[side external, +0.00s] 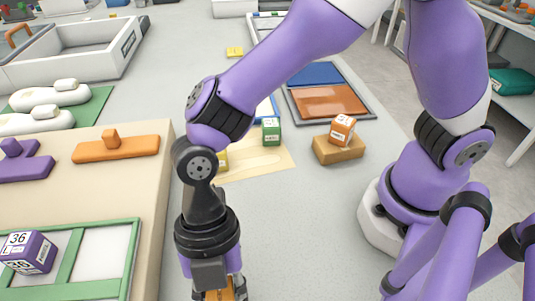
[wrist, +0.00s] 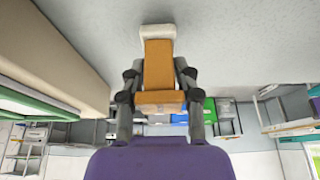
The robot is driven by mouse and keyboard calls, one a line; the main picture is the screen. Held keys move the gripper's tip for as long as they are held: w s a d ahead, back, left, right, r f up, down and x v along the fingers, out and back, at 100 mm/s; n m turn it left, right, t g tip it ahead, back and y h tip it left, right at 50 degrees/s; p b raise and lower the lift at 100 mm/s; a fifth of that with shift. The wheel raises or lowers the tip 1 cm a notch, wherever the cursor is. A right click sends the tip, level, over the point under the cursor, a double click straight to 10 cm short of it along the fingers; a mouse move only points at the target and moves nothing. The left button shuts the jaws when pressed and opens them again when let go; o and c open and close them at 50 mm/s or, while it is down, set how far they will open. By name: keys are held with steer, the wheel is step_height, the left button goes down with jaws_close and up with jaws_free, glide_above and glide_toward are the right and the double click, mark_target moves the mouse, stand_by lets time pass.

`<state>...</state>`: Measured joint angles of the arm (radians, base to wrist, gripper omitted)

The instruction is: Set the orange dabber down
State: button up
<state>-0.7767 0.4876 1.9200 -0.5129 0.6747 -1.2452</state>
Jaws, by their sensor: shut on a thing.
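The orange dabber (wrist: 157,58), an orange block with a white pad at its far end, is held between the fingers of my gripper (wrist: 158,74) in the wrist view. The pad points at the grey surface; I cannot tell whether it touches. In the side view my gripper (side external: 221,294) is at the bottom edge, to the right of the beige raised block, with orange showing between its fingers. The frame cuts off the fingertips and the lower part of the dabber there.
The beige block (side external: 150,195) carries an orange knobbed piece (side external: 115,148), a purple piece (side external: 22,165) and a green frame (side external: 72,287) with a purple cube (side external: 30,252). A wooden block with an orange cube (side external: 342,130) stands right of centre. The grey table (side external: 300,220) is bare beside my gripper.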

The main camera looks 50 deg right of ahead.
steer(key=shift+f, duration=0.35)
steer(key=shift+f, duration=0.15)
steer(key=o, duration=1)
steer(key=w+d+r+m+t, duration=0.1)
steer(key=w+d+r+m, duration=0.2)
steer(key=r, duration=0.4)
steer(key=w+d+r+m+t, duration=0.1)
steer(key=w+d+r+m, duration=0.2)
steer(key=r, duration=0.4)
steer(key=d+m+t+h, duration=0.1)
steer(key=d+m+t, duration=0.1)
steer(key=d+m, duration=0.5)
steer(key=d+r+m+t+h, duration=0.1)
steer(key=d+m+t, duration=0.1)
steer(key=d+m, duration=0.5)
steer(key=s+d+m+t+h, duration=0.1)
steer(key=d+m+t, duration=0.2)
steer(key=d+m, duration=0.4)
steer(key=shift+d+r, duration=0.25)
steer(key=shift+d, duration=0.7)
